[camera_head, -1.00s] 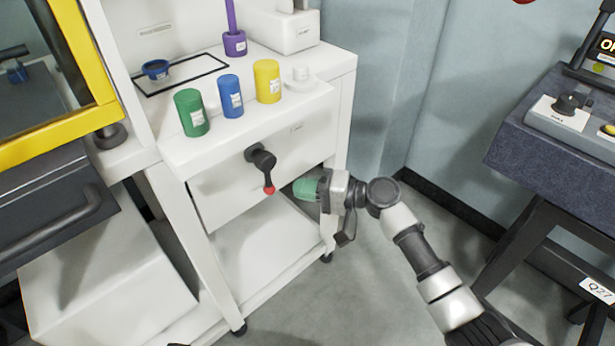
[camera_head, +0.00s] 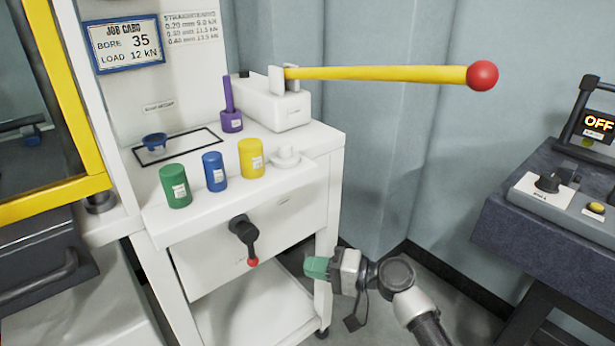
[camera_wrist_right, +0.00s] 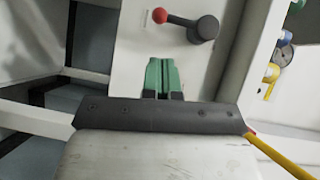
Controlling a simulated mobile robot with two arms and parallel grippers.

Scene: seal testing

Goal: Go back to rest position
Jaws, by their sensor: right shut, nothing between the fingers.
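My right gripper (camera_head: 316,267) has green fingers that are shut with nothing between them. It hangs in front of the white cart (camera_head: 160,238), to the right of the black crank handle with a red knob (camera_head: 243,238), and apart from it. In the right wrist view the shut green fingers (camera_wrist_right: 162,76) point at the cart's white front, with the red-knobbed handle (camera_wrist_right: 190,24) beyond them to the right. My left gripper is not in view.
Green (camera_head: 175,187), blue (camera_head: 214,172) and yellow (camera_head: 251,158) cylinders stand on the cart's front ledge. A yellow lever (camera_head: 380,73) with a red ball juts right from a white press. A dark table (camera_head: 500,228) with a control box stands at right. Floor between is clear.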

